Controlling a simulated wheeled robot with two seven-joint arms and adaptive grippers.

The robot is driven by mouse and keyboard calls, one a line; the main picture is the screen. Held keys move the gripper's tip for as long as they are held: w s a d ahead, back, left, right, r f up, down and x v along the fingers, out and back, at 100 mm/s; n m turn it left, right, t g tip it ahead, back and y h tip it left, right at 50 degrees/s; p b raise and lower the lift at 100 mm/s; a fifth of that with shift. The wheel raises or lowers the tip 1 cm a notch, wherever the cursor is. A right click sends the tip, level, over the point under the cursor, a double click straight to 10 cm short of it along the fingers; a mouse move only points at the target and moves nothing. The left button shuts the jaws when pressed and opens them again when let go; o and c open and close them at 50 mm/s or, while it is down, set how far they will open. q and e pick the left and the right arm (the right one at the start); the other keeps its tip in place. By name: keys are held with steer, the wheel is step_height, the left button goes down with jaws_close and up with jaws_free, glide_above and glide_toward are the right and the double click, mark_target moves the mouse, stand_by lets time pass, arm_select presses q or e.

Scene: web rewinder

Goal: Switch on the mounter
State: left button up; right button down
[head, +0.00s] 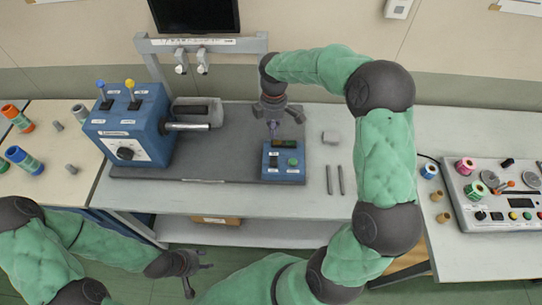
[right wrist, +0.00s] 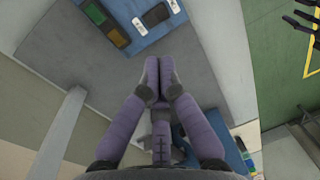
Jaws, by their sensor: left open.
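A small blue control box (head: 283,172) stands at the front of the grey plate, with a dark display, a black control, a green button (head: 293,162) and white labels too small to read. A larger blue machine (head: 128,125) with two levers, a dial and a metal shaft is to its left. I cannot tell which one is labelled the mounter. My right gripper (head: 273,128) points down just behind the small box, apart from it as far as I can tell. Its fingertips are together and empty in the right wrist view (right wrist: 158,78), where the box (right wrist: 130,15) shows at the top. My left gripper (head: 192,265) is open and empty in front of the bench.
A panel with spools and buttons (head: 500,195) stands on the right bench. Orange and green-blue rolls (head: 24,160) are at far left. A monitor (head: 195,15) hangs behind.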

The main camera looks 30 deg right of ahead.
steer(key=b, duration=0.2)
glide_toward(273, 163)
steer(key=f, duration=0.7)
steer(key=shift+s+a, duration=0.1)
steer(key=shift+s, duration=0.15)
steer(key=shift+f, duration=0.1)
